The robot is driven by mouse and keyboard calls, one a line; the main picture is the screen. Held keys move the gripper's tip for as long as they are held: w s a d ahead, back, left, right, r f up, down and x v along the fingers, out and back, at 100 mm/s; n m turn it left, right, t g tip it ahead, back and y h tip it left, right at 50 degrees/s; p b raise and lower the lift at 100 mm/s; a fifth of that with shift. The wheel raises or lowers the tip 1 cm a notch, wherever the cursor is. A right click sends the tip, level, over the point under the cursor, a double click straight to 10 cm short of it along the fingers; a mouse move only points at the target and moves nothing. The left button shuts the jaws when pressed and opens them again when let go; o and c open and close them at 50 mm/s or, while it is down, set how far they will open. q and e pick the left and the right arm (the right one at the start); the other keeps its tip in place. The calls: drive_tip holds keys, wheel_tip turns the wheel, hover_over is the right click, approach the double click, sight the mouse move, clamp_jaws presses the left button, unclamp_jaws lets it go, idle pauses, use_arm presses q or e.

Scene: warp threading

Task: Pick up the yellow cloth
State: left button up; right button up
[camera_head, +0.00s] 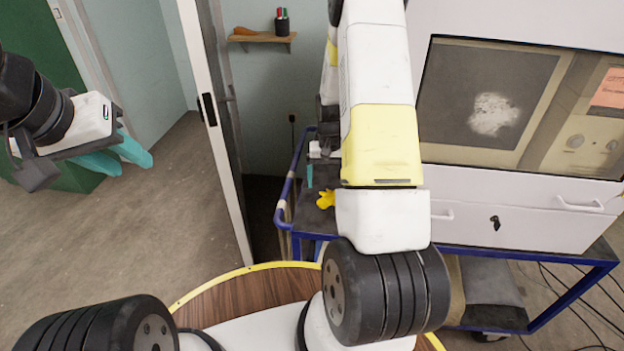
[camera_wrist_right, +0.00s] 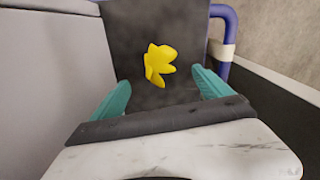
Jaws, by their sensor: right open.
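The yellow cloth (camera_head: 326,199) is a small crumpled piece on the dark shelf top of the blue-framed cart in the head view. In the right wrist view the cloth (camera_wrist_right: 158,63) lies ahead, between the lines of the two teal fingers. My right gripper (camera_wrist_right: 161,86) is open and empty, with a finger on each side and the cloth beyond, untouched. In the head view my right arm hides most of that gripper; one teal finger (camera_head: 309,176) shows above the cloth. My left gripper (camera_head: 122,157) hangs at the left, away from the cart; its finger gap is unclear.
A white cabinet (camera_head: 460,234) with a window stands on the cart, right of the cloth. The cart's blue rail (camera_head: 287,190) runs along the left side. A door edge (camera_head: 222,130) stands left of the cart. A wall shelf (camera_head: 262,38) holds a pen cup.

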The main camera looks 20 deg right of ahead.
sight(327, 192)
wheel_tip(327, 192, down, 8)
drive_tip(key=shift+a+r, duration=0.15)
drive_tip(key=shift+r, duration=0.05)
drive_tip(key=c, duration=1.4)
